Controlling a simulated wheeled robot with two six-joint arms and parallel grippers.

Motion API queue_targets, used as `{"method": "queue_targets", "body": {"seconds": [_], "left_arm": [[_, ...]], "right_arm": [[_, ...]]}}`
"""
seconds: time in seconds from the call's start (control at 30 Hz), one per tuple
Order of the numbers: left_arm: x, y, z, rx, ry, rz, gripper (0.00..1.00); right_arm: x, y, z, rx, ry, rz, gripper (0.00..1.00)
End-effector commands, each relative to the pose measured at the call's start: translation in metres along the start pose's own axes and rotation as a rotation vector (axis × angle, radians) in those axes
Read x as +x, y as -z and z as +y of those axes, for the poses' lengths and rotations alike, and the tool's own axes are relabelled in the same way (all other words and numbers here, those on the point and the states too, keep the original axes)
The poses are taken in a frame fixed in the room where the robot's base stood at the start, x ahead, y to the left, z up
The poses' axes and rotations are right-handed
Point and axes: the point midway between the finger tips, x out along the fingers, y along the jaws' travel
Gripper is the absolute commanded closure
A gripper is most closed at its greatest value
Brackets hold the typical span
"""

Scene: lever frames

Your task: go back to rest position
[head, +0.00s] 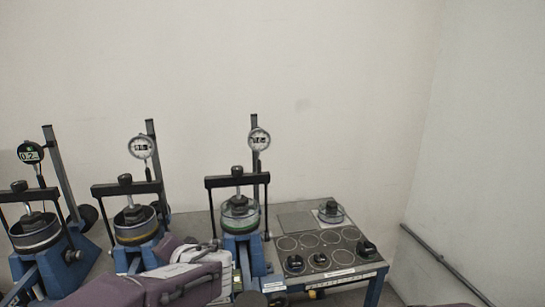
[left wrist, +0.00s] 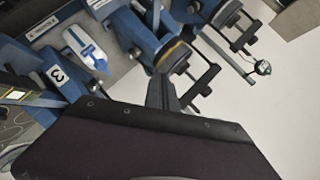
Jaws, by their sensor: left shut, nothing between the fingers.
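My left arm enters the head view at the bottom, with purple and white links. My left gripper (head: 208,248) is shut and empty in front of the middle and right lever frames; its fingertips are hard to make out. The left lever frame (head: 45,235), middle lever frame (head: 128,218) and right lever frame (head: 238,210) each carry a round cell under a black crossbar, with a dial gauge on a post. In the left wrist view, a dark panel fills the bottom, with lever frames (left wrist: 135,30) beyond it. My right gripper is out of view.
A blue-framed table (head: 372,270) at the right holds a grey board with round outlines. Several black knobbed pieces (head: 320,260) sit along its front and one (head: 331,210) at its back. A rail (head: 445,262) runs along the right wall. A white-and-blue item (left wrist: 85,48) lies between frames.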

Motion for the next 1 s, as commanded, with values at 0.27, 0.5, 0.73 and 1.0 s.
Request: {"method": "queue_targets", "body": {"seconds": [0.27, 0.5, 0.73, 1.0], "left_arm": [[-0.016, -0.206, 0.136, -0.221, -0.545, -0.617, 1.00], [-0.072, -0.210, 0.218, -0.419, -0.874, -0.660, 1.00], [-0.069, -0.200, 0.220, -0.364, -0.905, -0.585, 1.00], [-0.069, -0.200, 0.219, -0.364, -0.905, -0.586, 1.00]], "right_arm": [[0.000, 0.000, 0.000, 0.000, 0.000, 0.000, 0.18], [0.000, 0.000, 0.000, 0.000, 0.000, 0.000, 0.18], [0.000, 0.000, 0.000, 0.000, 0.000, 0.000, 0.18], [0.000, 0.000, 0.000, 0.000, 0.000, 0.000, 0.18]]}}
